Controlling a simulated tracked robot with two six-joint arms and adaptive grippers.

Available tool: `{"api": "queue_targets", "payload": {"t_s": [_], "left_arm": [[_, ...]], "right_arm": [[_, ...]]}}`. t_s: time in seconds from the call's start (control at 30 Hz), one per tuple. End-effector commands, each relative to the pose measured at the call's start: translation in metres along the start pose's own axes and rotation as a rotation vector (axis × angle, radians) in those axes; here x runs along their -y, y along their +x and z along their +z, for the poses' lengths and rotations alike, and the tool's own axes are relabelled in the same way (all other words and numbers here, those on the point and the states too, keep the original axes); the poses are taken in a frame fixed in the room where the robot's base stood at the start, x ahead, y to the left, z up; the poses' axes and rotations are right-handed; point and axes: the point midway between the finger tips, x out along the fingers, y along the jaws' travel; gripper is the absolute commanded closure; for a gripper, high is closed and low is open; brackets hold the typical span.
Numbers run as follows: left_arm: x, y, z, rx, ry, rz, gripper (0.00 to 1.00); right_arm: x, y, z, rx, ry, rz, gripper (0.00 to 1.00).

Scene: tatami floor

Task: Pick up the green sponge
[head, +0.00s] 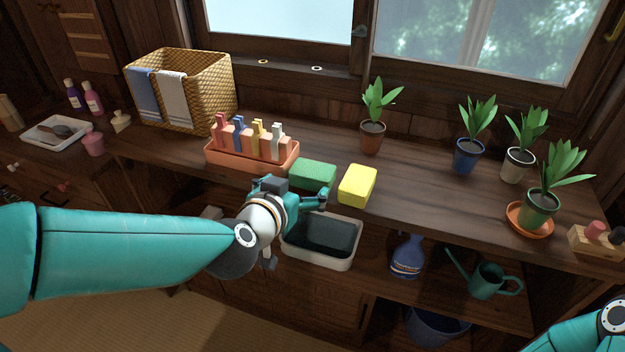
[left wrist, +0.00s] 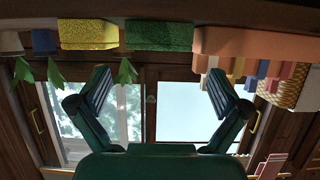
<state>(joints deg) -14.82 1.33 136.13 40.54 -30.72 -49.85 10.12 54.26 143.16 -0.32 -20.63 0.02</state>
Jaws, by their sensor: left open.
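The green sponge (head: 313,174) lies on the wooden shelf top near its front edge, between the terracotta box and the yellow sponge (head: 357,185). My left gripper (head: 303,194) is at the shelf edge, just in front of the green sponge, and partly covers its lower side. In the left wrist view, which is upside down, the green sponge (left wrist: 158,36) is at the top middle. There the open fingers of my left gripper (left wrist: 159,82) are spread apart with nothing between them. Only part of my right arm shows at the lower right of the head view; its gripper is out of the picture.
The terracotta box (head: 225,157) with coloured clips stands left of the green sponge. A wicker basket (head: 207,85) is farther left. Potted plants (head: 372,136) stand at the right. Below are a grey tub (head: 350,258), a spray bottle (head: 406,258) and a watering can (head: 487,281).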

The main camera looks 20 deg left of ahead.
Motion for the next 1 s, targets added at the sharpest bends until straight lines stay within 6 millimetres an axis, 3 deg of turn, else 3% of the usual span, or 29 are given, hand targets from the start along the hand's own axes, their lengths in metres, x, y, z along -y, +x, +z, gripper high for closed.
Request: {"api": "queue_targets", "payload": {"t_s": [0.23, 0.53, 0.83, 0.93, 1.0], "left_arm": [[0.0, 0.015, 0.002, 0.001, 0.0, -0.001, 0.0], [-0.001, 0.055, 0.003, 0.001, 0.0, -0.002, 0.0], [-0.001, 0.059, 0.001, 0.0, 0.0, -0.001, 0.0], [-0.001, 0.059, 0.001, 0.0, 0.0, -0.001, 0.15], [-0.001, 0.059, 0.001, 0.0, 0.0, -0.001, 0.19]], "right_arm": [[-0.002, 0.006, 0.0, -0.001, 0.0, 0.0, 0.16], [-0.007, 0.019, 0.0, 0.0, 0.0, 0.0, 0.16], [-0.007, 0.019, 0.0, 0.0, 0.0, 0.0, 0.16], [-0.007, 0.019, 0.0, 0.0, 0.0, 0.0, 0.16], [-0.007, 0.019, 0.0, 0.0, 0.0, 0.0, 0.16]]}}
